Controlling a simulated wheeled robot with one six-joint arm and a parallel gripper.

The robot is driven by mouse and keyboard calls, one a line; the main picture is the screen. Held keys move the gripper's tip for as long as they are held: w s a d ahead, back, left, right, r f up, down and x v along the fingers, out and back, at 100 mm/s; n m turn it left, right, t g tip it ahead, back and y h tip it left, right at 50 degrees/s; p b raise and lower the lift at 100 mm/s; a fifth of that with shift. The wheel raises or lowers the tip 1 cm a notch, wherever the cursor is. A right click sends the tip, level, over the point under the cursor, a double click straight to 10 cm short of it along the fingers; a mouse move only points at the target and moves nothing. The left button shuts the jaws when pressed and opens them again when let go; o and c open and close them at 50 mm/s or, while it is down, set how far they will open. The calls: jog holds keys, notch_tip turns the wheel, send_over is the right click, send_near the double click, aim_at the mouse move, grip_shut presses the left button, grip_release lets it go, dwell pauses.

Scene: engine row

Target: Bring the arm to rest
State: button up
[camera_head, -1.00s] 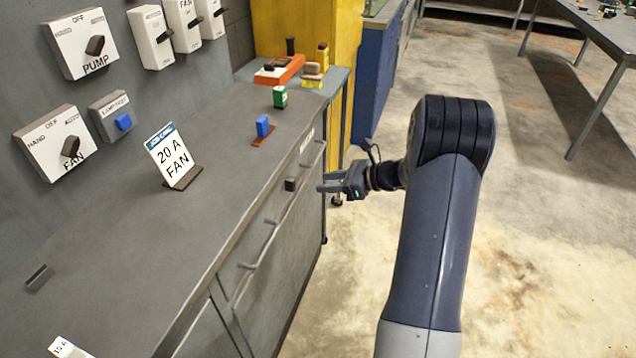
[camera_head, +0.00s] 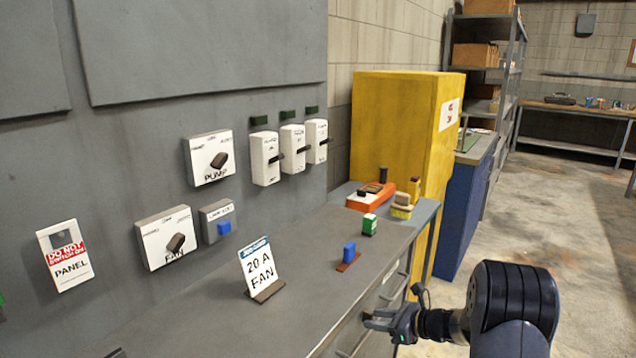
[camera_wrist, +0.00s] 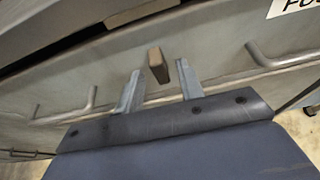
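My gripper (camera_head: 372,320) is in front of the grey bench's drawer fronts, at the lower right of the head view, with my arm folded to its right. In the wrist view its two fingers (camera_wrist: 160,92) stand apart with nothing gripped between them. A small brown block-like piece (camera_wrist: 157,65) shows just beyond the fingertips, near the drawer front; I cannot tell whether a finger touches it. Drawer handles (camera_wrist: 68,108) show on both sides of the fingers in the wrist view.
The grey bench (camera_head: 215,325) carries a "20 A FAN" sign (camera_head: 262,270), a blue piece (camera_head: 349,253) and a green piece (camera_head: 369,224). Switch boxes such as PUMP (camera_head: 209,158) are on the wall. A yellow cabinet (camera_head: 400,125) stands behind. Open floor lies to the right.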

jog(key=shift+x, duration=0.8)
jog(key=v, duration=1.1)
jog(key=x, duration=1)
jog(key=shift+w+a+f, duration=0.15)
jog(key=shift+a, duration=0.15)
jog(key=s+d+r+n+t+h+b, duration=0.2)
jog(key=s+d+n+t+b, duration=0.2)
jog(key=b, duration=1.1)
jog(key=s+d+n, duration=0.1)
jog(key=s+n, duration=0.2)
jog(key=s, duration=0.1)
jog(key=shift+s+d+n+t, duration=0.3)
jog(key=shift+s+d+n, duration=0.05)
jog(key=shift+s+n, duration=0.05)
